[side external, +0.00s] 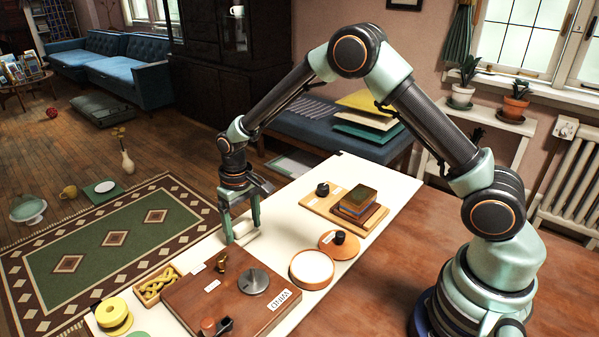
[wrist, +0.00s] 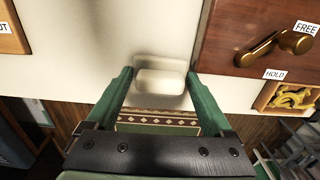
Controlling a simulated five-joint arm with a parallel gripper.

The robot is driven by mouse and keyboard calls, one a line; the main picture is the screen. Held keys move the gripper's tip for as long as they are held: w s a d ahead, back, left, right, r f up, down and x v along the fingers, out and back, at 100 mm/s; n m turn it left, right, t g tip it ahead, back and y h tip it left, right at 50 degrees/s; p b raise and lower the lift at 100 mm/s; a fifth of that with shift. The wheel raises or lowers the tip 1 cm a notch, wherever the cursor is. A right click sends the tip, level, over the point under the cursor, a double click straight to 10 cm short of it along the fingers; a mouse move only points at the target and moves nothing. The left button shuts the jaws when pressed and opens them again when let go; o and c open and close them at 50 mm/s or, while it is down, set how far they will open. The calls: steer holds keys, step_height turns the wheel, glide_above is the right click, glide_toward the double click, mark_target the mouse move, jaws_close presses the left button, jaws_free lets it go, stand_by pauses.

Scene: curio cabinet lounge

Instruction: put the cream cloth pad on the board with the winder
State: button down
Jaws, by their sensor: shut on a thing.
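My gripper (side external: 236,236) points down near the cream tabletop's far edge. It is shut on the cream cloth pad, a small pale pad that sits between its fingers in the wrist view (wrist: 160,80). In the side view the pad (side external: 246,238) shows low beside the fingertips; I cannot tell whether it touches the tabletop. A brown wooden box (side external: 190,291) carries a grey dial, a brass lever and a label that seems to read WIND. A light wooden board (side external: 314,204) bears a dark stack and a black knob. Which one holds the winder is unclear.
A round pale-topped dish (side external: 311,268) and a round wooden piece with a black knob (side external: 339,243) stand between box and board. A wooden tray with a yellow knot (side external: 157,284) and a yellow spool (side external: 113,315) are at lower left. The cream tabletop (side external: 277,225) is clear between gripper and board.

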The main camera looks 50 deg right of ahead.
mark_target(243, 223)
jaws_free()
steer(key=shift+f, duration=0.1)
step_height(243, 223, up, 12)
steer(key=r, duration=0.1)
steer(key=s+d+r+t, duration=0.3)
steer(key=s+d+r, duration=0.1)
steer(key=s+r, duration=0.45)
steer(key=s+d+r+t, duration=0.1)
steer(key=s+d+t, duration=0.1)
steer(key=s, duration=0.8)
steer(key=shift+s+d+r+t, duration=0.2)
steer(key=shift+d+r+t, duration=0.1)
steer(key=shift+d, duration=0.6)
